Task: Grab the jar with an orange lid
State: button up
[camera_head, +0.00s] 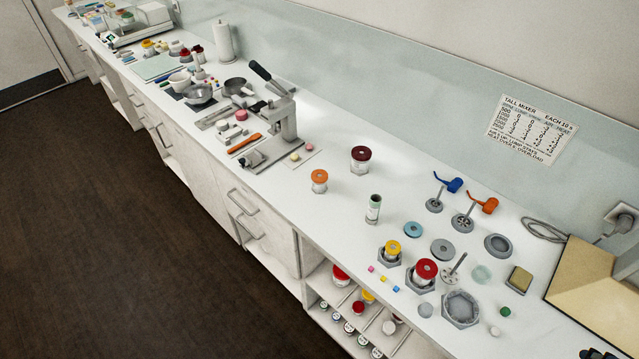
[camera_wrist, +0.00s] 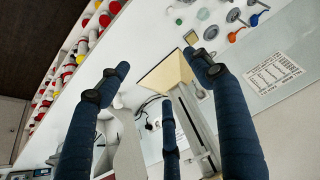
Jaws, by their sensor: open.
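The jar with an orange lid (camera_head: 319,181) stands upright on the white counter in the head view, left of a jar with a dark red lid (camera_head: 361,159). Its body is pale with an orange band. I cannot make it out in the wrist view. My gripper (camera_wrist: 163,82) shows in the wrist view with its dark blue fingers spread wide and nothing between them. It is over the right end of the counter, by the tan box, well away from the jar. Dark tips at the bottom right of the head view may be part of it.
Yellow-lidded (camera_head: 393,247) and red-lidded (camera_head: 426,270) jars sit in grey holders. A tan box (camera_head: 585,285) is at the right. Counter around the orange-lidded jar is clear.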

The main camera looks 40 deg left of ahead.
jog(key=shift+w, duration=0.1)
jog(key=w+a+r+g+y+p, duration=0.1)
jog(key=w+a+r+p, duration=0.1)
jog(key=w+a+r, duration=0.35)
jog(key=w+a+r+g+p, duration=0.1)
jog(key=w+a+r+p, duration=0.15)
jog(key=w+a, duration=0.65)
jog(key=w+a+f+m+g+p, duration=0.15)
jog(key=w+a+p, duration=0.25)
jog(key=w+a, duration=1.2)
jog(key=w+a+f+p, duration=0.1)
jog(key=a+f, duration=0.2)
jog(key=a, duration=0.5)
jog(key=a+f+p, duration=0.1)
jog(key=a+f, duration=0.1)
jog(key=a, duration=0.5)
jog(key=s+a+f+m+g+p, duration=0.1)
jog(key=s+a+f, duration=0.3)
jog(key=a+f, duration=0.7)
jog(key=s+a+f+g+h+p, duration=0.1)
jog(key=s+a+f+p, duration=0.2)
jog(key=a+f, duration=0.9)
jog(key=s+a, duration=0.2)
jog(key=a, duration=0.6)
jog(key=shift+a+m+p, duration=0.15)
jog(key=shift+m+p, duration=0.15)
jog(key=shift+m, duration=0.05)
